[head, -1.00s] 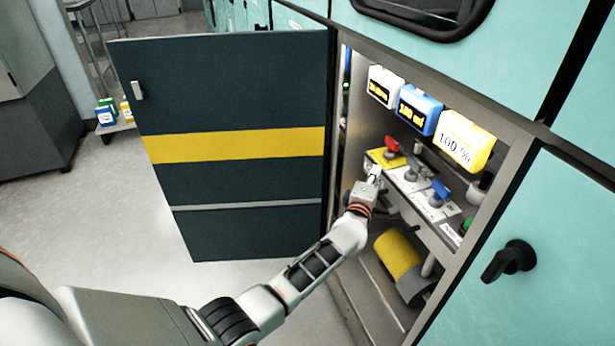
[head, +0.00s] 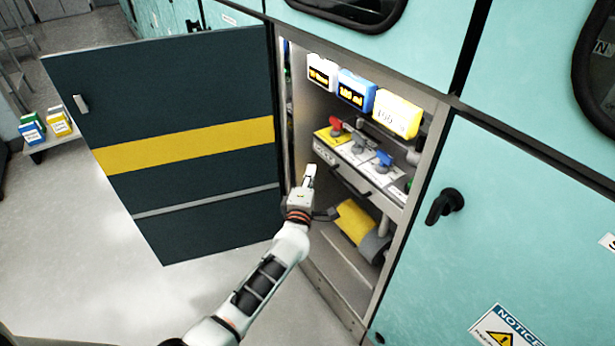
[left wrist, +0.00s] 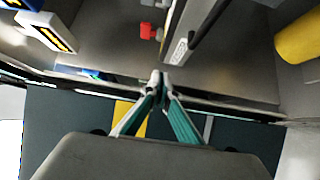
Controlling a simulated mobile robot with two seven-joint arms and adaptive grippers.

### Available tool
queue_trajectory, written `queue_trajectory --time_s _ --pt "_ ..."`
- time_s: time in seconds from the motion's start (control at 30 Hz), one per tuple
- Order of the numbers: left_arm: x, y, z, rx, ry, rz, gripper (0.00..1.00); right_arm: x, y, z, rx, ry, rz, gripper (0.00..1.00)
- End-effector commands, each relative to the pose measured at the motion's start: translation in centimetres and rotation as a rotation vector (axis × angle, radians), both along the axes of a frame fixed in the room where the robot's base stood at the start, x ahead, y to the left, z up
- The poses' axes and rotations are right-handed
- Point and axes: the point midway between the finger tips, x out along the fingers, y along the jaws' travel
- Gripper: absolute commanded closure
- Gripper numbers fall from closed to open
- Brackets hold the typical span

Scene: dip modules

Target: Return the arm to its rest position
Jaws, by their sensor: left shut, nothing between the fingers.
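My left gripper (head: 309,174) is in front of the open cabinet, a little below and left of the control panel (head: 330,155). It is shut and empty; its closed fingertips also show in the left wrist view (left wrist: 159,80). My left arm reaches up to it from the bottom of the head view. The panel carries a red control (head: 336,127) on a yellow plate and a blue control (head: 384,159). The red control also shows in the left wrist view (left wrist: 149,32), apart from the fingers. My right gripper is not in view.
The dark cabinet door (head: 190,95) with a yellow stripe stands open on the left. White, blue (head: 355,88) and yellow (head: 397,114) display modules hang above the panel. A yellow cylinder (head: 354,222) lies below. A closed teal door (head: 490,230) is right; bare floor (head: 80,260) is lower left.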

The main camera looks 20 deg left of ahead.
Motion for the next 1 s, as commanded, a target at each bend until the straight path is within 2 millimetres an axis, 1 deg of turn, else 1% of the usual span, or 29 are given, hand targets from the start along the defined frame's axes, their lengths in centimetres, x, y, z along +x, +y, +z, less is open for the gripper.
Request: queue_trajectory --time_s 0.03,0.13,0.37,0.47,0.53,0.57,0.67,0.7,0.77,0.8,0.87,0.9,0.97,1.0 --pt "-0.5 -0.1 0.3 -0.001 -0.002 0.0 1.0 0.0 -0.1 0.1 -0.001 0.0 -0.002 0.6" --pt "-1.2 -0.1 0.1 -0.001 -0.001 0.0 1.0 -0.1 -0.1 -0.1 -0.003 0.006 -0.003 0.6" --pt "-1.8 -0.1 -0.1 0.003 0.001 -0.001 1.0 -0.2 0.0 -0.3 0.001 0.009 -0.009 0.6" --pt "-2.8 -0.1 -0.1 0.047 0.001 -0.017 1.0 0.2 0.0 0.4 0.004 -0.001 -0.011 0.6" --pt "-4.3 -0.2 0.0 0.12 -0.001 -0.044 1.0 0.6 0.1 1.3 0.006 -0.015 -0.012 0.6" --pt "-5.2 -0.3 0.0 0.162 0.0 -0.06 1.0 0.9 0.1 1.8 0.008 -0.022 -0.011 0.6" --pt "-9.0 -0.7 -0.3 0.336 0.006 -0.128 1.0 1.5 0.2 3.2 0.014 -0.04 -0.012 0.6" --pt "-10.7 -0.9 -0.6 0.414 0.012 -0.159 1.0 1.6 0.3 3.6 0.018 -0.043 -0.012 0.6" --pt "-13.5 -1.2 -1.3 0.533 0.027 -0.207 1.0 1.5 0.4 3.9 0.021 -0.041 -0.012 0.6" --pt "-15.3 -1.4 -1.7 0.612 0.037 -0.238 1.0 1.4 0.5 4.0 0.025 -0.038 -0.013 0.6" --pt "-18.2 -1.6 -2.6 0.728 0.057 -0.287 1.0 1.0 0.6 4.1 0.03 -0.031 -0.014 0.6" --pt "-20.2 -1.6 -3.1 0.806 0.073 -0.321 1.0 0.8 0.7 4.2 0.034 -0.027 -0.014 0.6" --pt "-23.2 -1.6 -4.0 0.923 0.098 -0.373 1.0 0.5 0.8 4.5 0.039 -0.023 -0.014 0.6" --pt "-25.3 -1.5 -4.5 1.001 0.117 -0.408 1.0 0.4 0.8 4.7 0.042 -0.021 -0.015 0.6"
